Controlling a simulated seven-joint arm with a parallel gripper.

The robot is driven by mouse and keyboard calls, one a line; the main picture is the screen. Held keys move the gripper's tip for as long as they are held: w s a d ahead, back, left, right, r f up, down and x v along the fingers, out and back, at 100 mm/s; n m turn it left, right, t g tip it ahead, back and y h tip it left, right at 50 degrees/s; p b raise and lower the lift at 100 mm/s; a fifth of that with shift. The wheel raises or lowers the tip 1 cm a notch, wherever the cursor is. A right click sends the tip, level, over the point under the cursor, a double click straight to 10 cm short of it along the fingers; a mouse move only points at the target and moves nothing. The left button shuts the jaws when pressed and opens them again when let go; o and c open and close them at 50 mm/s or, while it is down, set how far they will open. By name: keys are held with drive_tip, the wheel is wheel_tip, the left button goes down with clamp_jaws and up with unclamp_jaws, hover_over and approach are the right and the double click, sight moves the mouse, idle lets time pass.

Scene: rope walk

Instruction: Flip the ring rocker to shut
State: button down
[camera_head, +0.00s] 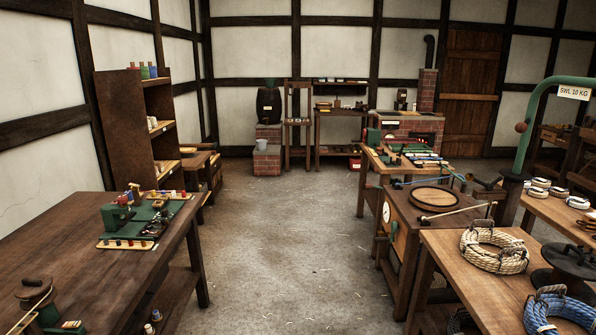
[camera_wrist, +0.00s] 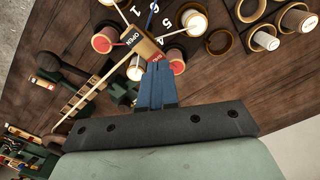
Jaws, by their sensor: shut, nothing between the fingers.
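I cannot pick out the rocker in the head view, and my gripper does not show there.
In the wrist view, a spool with red strand (camera_wrist: 103,43) is left of the rocker and a pale-topped spool (camera_wrist: 195,22) is right of it. A thin pale rod (camera_wrist: 98,88) slants at left. The dark wooden top (camera_wrist: 268,80) is bare at right.

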wheel_tip(320, 180, up, 7)
idle(0.9)
drive_tip(key=shift+d, duration=0.1)
